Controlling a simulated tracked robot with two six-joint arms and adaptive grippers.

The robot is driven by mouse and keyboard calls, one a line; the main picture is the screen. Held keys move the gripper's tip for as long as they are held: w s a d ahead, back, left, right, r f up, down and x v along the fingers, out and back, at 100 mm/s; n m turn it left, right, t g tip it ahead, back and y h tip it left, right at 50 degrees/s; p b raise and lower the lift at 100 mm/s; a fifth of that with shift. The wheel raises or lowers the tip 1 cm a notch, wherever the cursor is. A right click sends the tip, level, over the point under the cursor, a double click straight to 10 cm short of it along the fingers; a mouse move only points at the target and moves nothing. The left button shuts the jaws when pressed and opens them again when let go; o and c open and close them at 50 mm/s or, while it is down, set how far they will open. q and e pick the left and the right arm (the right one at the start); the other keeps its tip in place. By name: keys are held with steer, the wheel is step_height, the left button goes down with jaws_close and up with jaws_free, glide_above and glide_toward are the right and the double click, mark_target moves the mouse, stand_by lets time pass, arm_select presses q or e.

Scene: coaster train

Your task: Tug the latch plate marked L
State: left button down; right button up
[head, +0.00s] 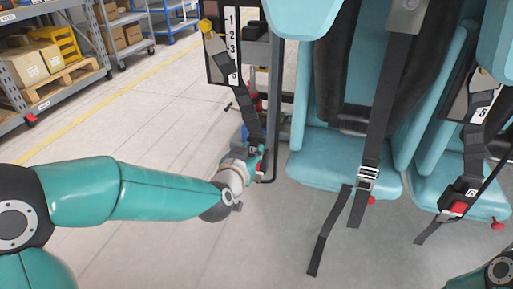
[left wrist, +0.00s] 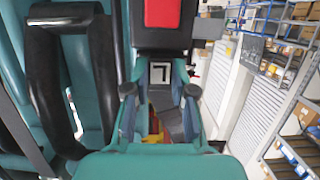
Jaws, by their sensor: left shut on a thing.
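The latch plate (left wrist: 161,72) is dark with a white square, whose black letter reads as an upside-down L in the left wrist view. It meets a black buckle with a red button (left wrist: 162,13). My left gripper (left wrist: 160,92) has a finger on each side of the plate and is shut on it. In the head view my left gripper (head: 255,160) is at the lower end of a black strap (head: 245,105), left of the teal seat, and hides most of the plate. My right gripper is not in view.
A teal seat (head: 335,165) with a hanging centre strap (head: 388,90) stands right of the gripper. Another buckle with a red button (head: 458,208) hangs farther right. A numbered scale (head: 231,40) is above the left strap. Open floor (head: 130,120) and shelving (head: 50,60) lie left.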

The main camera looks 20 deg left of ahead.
arm_select(q)
steer(key=shift+r, duration=0.25)
stand_by(0.4)
steer(key=c, duration=0.9)
jaws_free()
steer(key=shift+s, duration=0.15)
